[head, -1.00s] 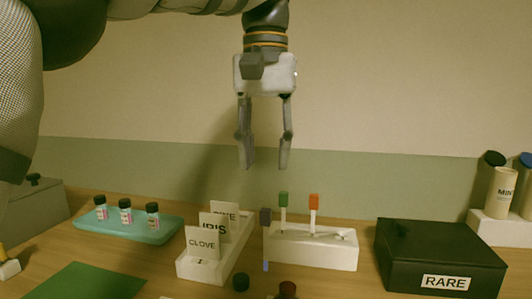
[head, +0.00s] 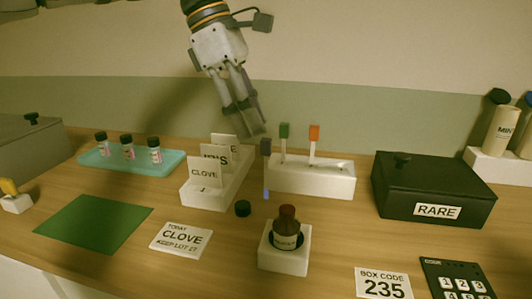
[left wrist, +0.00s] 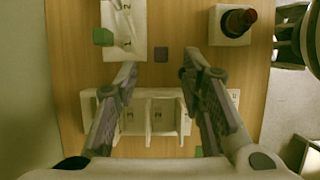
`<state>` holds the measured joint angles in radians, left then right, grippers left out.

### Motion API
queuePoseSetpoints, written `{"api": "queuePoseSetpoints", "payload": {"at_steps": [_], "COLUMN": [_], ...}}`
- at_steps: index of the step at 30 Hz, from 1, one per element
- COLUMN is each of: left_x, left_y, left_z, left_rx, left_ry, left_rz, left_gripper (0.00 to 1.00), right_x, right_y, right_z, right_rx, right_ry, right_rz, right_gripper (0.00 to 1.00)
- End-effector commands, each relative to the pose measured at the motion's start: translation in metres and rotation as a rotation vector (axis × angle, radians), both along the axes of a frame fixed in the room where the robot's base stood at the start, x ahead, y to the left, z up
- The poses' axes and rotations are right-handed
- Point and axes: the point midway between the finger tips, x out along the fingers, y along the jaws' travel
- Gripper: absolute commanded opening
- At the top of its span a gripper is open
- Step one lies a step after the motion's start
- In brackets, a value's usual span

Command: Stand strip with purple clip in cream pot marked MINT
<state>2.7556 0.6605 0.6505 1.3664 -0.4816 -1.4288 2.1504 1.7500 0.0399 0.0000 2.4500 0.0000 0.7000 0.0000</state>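The cream pot marked MIN, the rest of the word cut off (head: 503,130), stands at the far right on a white block.
The rack also holds strips with green (head: 284,130) and orange (head: 314,132) clips. The card holder (head: 197,195) is close on the left. A bottle in a white stand (head: 285,262) and a black cap (head: 242,208) are in front. A black RARE box (head: 435,180) stands before the pot.

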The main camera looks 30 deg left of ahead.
Motion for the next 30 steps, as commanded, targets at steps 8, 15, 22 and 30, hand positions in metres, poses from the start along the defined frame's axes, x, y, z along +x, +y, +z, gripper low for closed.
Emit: {"api": "queuePoseSetpoints", "payload": {"at_steps": [8, 15, 22, 30], "left_x": [0.004, 0.005, 0.005, 0.005], "left_y": [-0.021, -0.025, -0.025, -0.025], "left_z": [-0.042, -0.05, -0.05, -0.05], "left_rx": [0.001, 0.001, 0.001, 0.001], "left_ry": [0.002, -0.003, -0.002, -0.002], "left_rz": [-0.004, -0.002, -0.002, -0.002], "left_gripper": [0.37, 0.37, 0.01, 0.0], "right_x": [0.0, 0.0, 0.0, 0.0], "right_y": [0.0, 0.0, 0.0, 0.0], "right_z": [0.0, 0.0, 0.0, 0.0], "right_rx": [0.0, 0.0, 0.0, 0.0], "right_ry": [0.0, -0.001, -0.001, -0.001], "right_rz": [0.0, 0.0, 0.0, 0.0], "right_gripper": [0.4, 0.4, 0.4, 0.4]}}
